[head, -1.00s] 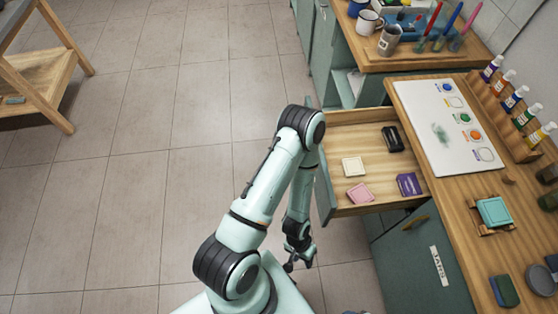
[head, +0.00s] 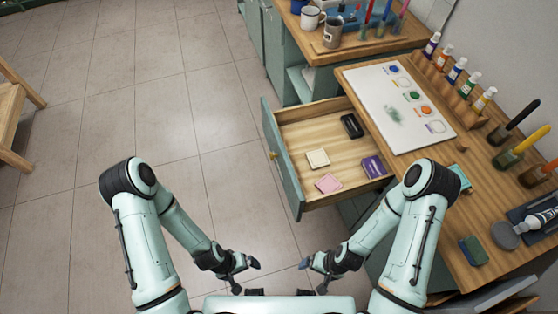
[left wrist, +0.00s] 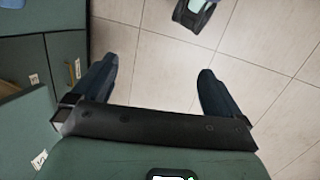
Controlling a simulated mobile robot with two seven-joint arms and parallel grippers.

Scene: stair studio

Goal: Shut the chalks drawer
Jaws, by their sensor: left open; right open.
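The drawer (head: 335,192) stands pulled out of the teal workbench. Inside lie a cream block (head: 317,158), a pink block (head: 328,183), a purple box (head: 373,166) and a black item (head: 352,125). No label on this drawer is readable. My left gripper (head: 246,276) is open and empty, in front of my base and apart from the drawer. Its spread fingers show in the left wrist view (left wrist: 155,88). My right gripper (head: 313,276) is open and empty beside it.
The worktop (head: 440,190) holds a paint sheet (head: 398,108), paint bottles and brushes. A second bench (head: 345,50) with mugs stands behind. A wooden stand (head: 12,125) is at the far left. The tiled floor (head: 150,110) left of the drawer is clear.

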